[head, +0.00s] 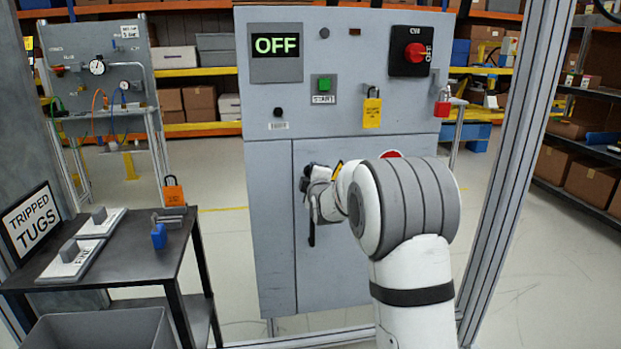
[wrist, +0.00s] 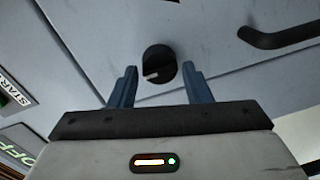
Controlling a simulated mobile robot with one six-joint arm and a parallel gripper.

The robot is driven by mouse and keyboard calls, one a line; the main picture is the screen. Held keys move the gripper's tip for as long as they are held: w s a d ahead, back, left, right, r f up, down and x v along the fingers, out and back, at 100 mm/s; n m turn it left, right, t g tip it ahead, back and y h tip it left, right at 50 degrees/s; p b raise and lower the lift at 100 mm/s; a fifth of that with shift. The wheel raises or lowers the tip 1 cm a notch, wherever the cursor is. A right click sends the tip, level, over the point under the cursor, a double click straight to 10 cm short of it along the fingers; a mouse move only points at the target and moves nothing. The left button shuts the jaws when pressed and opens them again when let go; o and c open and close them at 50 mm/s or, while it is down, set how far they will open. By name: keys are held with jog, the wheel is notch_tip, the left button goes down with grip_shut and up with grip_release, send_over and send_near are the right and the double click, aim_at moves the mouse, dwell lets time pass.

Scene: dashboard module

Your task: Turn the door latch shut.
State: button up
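The door latch (wrist: 159,64) is a round black knob with a pale mark, set on the grey cabinet door (head: 330,265). It shows at the upper middle of the wrist view; in the head view my gripper and arm cover its area. My gripper (wrist: 160,88) is open and empty, with its blue fingers apart to the left and right below the knob. The fingertips point towards the knob, and I see a gap to it on both sides. In the head view my gripper (head: 312,190) is close to the door's upper left part.
A black door handle (wrist: 285,36) is near the latch. The cabinet (head: 350,30) carries an OFF display (head: 276,46), a green start button (head: 324,84), a red rotary switch (head: 414,53) and hanging padlocks. A dark cart (head: 140,250) stands left; a metal post (head: 515,150) stands right.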

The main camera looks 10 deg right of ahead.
jog(key=shift+o, duration=1.2)
jog(key=shift+s, duration=0.1)
jog(key=s, duration=0.7)
jog(key=shift+s+r+p, duration=0.25)
jog(key=shift+s+p, duration=0.05)
jog(key=shift+p, duration=0.15)
jog(key=s+r+m+g+p, duration=0.5)
jog(key=s+p, duration=0.3)
jog(key=s, duration=0.5)
jog(key=s+r+m+g+p, duration=0.5)
jog(key=s+p, duration=0.4)
jog(key=s, duration=0.5)
jog(key=s+r+m+g+p, duration=0.4)
jog(key=s+p, duration=0.4)
jog(key=s, duration=0.6)
jog(key=shift+r+m+g, duration=0.4)
jog(key=shift+r+m, duration=0.2)
jog(key=shift+r, duration=0.15)
